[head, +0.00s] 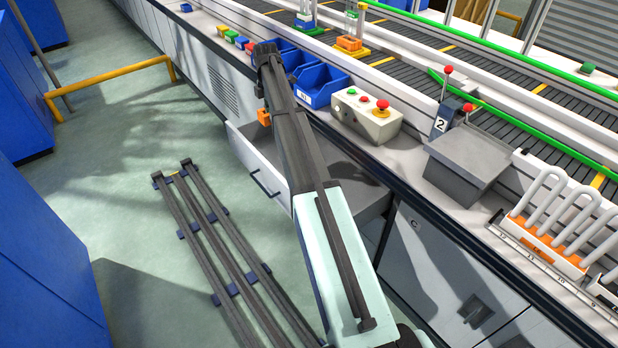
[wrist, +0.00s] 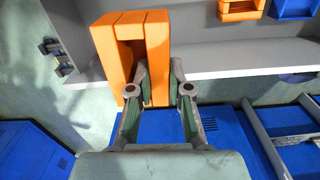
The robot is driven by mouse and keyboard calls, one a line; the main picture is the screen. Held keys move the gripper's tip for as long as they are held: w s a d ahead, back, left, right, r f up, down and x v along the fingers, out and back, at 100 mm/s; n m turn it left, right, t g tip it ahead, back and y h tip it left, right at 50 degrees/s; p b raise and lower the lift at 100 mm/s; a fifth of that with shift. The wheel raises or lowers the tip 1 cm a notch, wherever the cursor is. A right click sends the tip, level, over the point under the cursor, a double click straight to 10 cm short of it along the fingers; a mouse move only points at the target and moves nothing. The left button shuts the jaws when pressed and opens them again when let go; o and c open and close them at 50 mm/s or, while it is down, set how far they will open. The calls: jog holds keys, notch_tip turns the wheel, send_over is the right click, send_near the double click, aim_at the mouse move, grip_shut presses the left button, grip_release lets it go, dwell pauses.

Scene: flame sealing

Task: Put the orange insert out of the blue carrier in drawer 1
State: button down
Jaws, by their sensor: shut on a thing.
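My gripper (wrist: 160,92) is shut on the orange insert (wrist: 130,50), a block with a slot, which is upright in the wrist view. In the head view the orange insert (head: 263,116) shows as a small patch beside the end of my arm, above or near an open drawer (head: 250,152). I cannot tell its height over the drawer. The drawer is pulled out from under the counter, and my arm hides much of its inside. No number shows on it. A blue piece on a green base (head: 306,20) stands at the conveyor; I cannot tell whether it is the blue carrier.
Blue bins (head: 322,85) stand on the counter behind my arm. A control box (head: 367,115) with red and green buttons and a grey stand (head: 470,155) are to their right. An orange bin (wrist: 242,10) shows in the wrist view. The floor at left is mostly open.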

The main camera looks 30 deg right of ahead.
jog(key=shift+w+d+f+n, duration=0.2)
jog(key=shift+d+f+n, duration=0.1)
jog(key=shift+f, duration=0.15)
notch_tip(320, 180, down, 20)
jog(key=shift+b, duration=0.45)
jog(key=shift+f, duration=0.1)
jog(key=c, duration=1.1)
grip_release()
notch_tip(320, 180, up, 12)
jog(key=shift+r, duration=0.15)
